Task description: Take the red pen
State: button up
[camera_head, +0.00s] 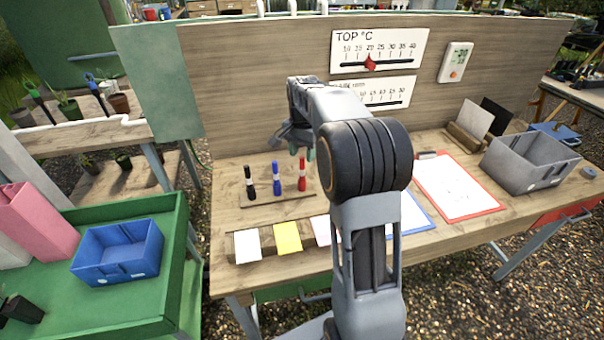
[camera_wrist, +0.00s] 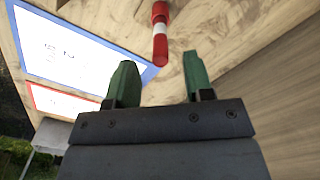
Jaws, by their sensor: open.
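The red pen (camera_head: 302,174) stands upright in a flat wooden holder (camera_head: 262,207) on the bench, at the right end of a row with a black pen (camera_head: 249,182) and a blue pen (camera_head: 276,178). In the wrist view the red pen (camera_wrist: 160,36), red with a white band, shows beyond my fingertips and between their lines. My gripper (camera_wrist: 160,85) is open with green fingers, empty and apart from the pen. In the head view my gripper (camera_head: 300,145) is partly hidden by my arm, near and above the red pen.
Colored cards, including a yellow card (camera_head: 287,237), lie in front of the pens. A red-edged clipboard (camera_head: 455,188) and a grey bin (camera_head: 530,163) are to the right. A wooden back panel (camera_head: 250,90) rises behind. A blue bin (camera_head: 118,250) sits on a green cart at left.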

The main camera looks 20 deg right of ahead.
aim_at(302, 166)
jog(key=shift+f, duration=2.8)
grip_shut()
